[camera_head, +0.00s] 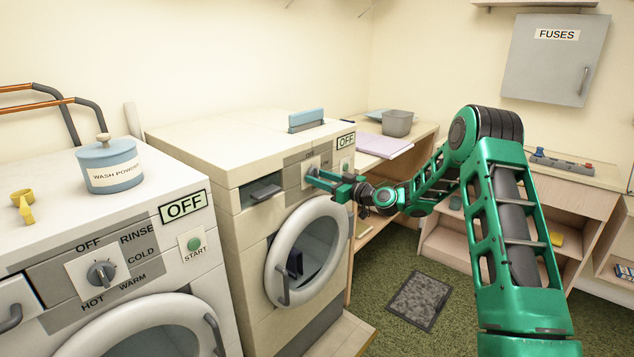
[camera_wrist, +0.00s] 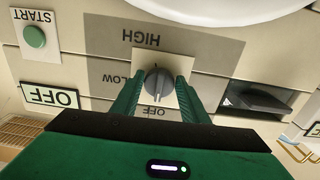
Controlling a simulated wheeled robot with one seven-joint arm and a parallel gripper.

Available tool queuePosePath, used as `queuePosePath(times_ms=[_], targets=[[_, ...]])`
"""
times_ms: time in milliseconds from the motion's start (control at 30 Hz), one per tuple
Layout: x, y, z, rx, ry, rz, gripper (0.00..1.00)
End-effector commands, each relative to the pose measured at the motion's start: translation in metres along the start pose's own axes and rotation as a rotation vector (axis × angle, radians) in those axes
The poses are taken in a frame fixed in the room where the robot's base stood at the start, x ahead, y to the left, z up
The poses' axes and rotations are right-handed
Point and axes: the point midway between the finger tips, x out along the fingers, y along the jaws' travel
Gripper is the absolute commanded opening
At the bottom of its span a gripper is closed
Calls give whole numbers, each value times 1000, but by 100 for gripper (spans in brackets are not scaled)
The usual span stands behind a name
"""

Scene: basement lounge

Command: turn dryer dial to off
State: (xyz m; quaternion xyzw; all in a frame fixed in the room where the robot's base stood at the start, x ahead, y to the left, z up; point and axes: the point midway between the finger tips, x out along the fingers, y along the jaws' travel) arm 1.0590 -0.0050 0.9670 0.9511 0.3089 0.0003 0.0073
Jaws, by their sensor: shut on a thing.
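The dryer (camera_head: 240,150) is the cream machine in the middle of the head view, with a round glass door. Its dryer dial (camera_wrist: 157,82) is a grey knob on a pale square plate, with OFF, LOW and HIGH around it, upside down in the wrist view. A pale line on the knob runs towards the OFF label. My gripper (camera_head: 314,178) reaches the dial from the right, and its green fingers (camera_wrist: 157,95) are shut on the knob from both sides. In the head view the fingers partly hide the dial. The dryer's sign (camera_head: 346,141) reads OFF.
A washer (camera_head: 60,240) with its own dial (camera_head: 101,273) stands at the left, a blue washing-powder tub (camera_head: 110,168) on top. A green start button (camera_wrist: 35,37) and a drawer handle (camera_wrist: 258,102) flank the dryer dial. A dark mat (camera_head: 418,300) lies on the floor.

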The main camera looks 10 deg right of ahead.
Motion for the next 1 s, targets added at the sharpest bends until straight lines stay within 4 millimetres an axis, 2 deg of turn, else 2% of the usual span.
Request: queuePosePath(times_ms=[33,67,100,400,533,1000], targets=[[0,0,0,-1,0,-1,18],[0,0,0,-1,1,-1,48],[0,0,-1,-1,1,0,57],[0,0,-1,0,2,0,57],[-9,1,-2,0,2,2,57],[-89,1,0,2,0,2,57]])
